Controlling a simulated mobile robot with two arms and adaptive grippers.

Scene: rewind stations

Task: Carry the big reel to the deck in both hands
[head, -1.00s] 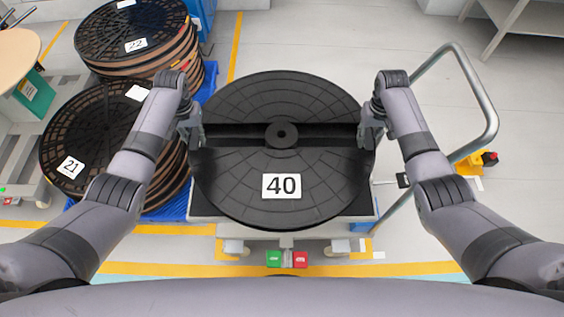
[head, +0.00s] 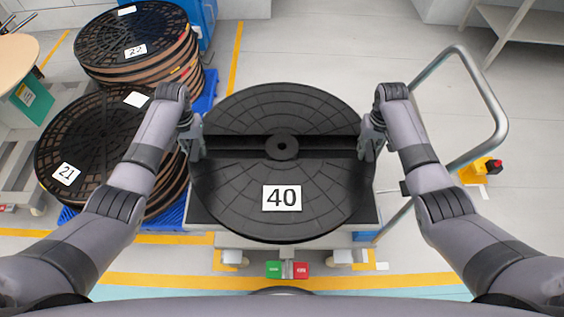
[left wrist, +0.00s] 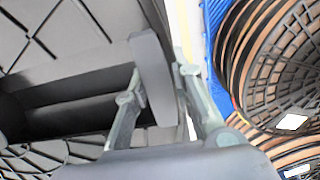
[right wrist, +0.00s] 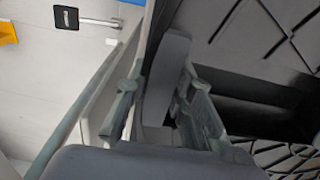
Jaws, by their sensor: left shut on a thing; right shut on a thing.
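The big black reel (head: 250,195) labelled 40 lies flat in the middle of the head view, over a wheeled cart (head: 340,238). I cannot tell whether it rests on the cart or hangs just above it. My left gripper (head: 194,145) is shut on the reel's left edge, at the end of its cross slot. My right gripper (head: 371,143) is shut on the right edge, at the other end. In the left wrist view the fingers (left wrist: 160,100) straddle the rim; in the right wrist view the fingers (right wrist: 155,105) do the same. The reel's underside is hidden.
Stacks of reels labelled 21 (head: 85,150) and 22 (head: 130,40) stand on a blue pallet close to my left arm. The cart's tube handle (head: 495,110) rises at the right. Green and red pedals (head: 287,270) are at the cart's front. Floor behind the cart is clear.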

